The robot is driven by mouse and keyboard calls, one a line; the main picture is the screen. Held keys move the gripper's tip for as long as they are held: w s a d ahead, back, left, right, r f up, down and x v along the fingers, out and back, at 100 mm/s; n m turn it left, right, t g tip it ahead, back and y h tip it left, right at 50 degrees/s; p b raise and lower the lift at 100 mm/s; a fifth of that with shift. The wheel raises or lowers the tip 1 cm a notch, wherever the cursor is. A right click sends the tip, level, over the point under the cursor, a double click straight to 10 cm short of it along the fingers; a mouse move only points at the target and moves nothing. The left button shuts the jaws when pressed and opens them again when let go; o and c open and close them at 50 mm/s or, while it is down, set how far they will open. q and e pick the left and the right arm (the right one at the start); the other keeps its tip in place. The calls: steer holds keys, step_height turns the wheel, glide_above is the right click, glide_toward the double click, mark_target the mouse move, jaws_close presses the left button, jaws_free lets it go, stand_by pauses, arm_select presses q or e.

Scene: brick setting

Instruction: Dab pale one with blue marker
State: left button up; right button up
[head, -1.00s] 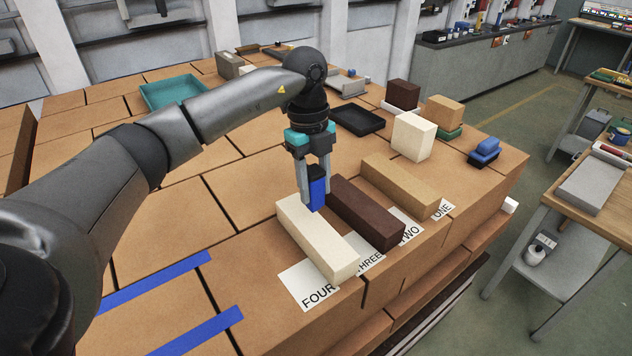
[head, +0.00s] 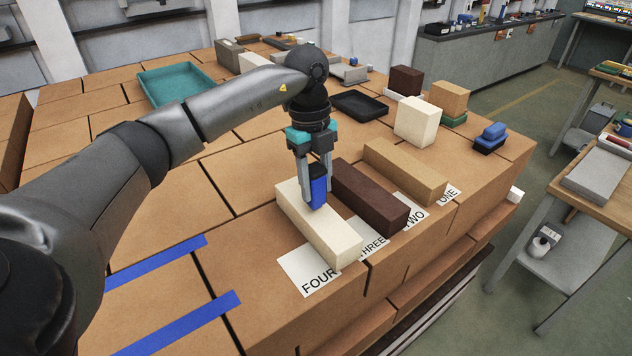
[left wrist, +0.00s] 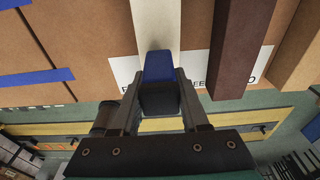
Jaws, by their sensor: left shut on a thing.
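The pale brick (head: 318,224) is a long cream bar lying on the brick-topped table, its near end by the label FOUR (head: 310,275). My left gripper (head: 316,198) is shut on the blue marker (head: 318,187), a blue block with a dark top, held upright over the pale brick. The marker's lower end is at or just above the brick's top; I cannot tell whether they touch. In the left wrist view the marker (left wrist: 158,66) sits between the fingers, with the pale brick (left wrist: 155,22) beyond it. My right gripper is not in view.
A dark brown brick (head: 368,196) and a tan brick (head: 405,170) lie to the right, by more labels. A cream block (head: 415,121), a black tray (head: 358,105) and a teal tray (head: 175,84) stand farther back. Blue strips (head: 190,325) mark the clear left surface.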

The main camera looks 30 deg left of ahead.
mark_target(317, 169)
arm_select(q)
steer(key=shift+f, duration=0.5)
stand_by(0.6)
steer(key=shift+f, duration=0.15)
stand_by(1.2)
step_height(317, 169, up, 7)
steer(key=p, duration=0.6)
steer(key=shift+r, duration=0.2)
steer(key=shift+f, duration=0.1)
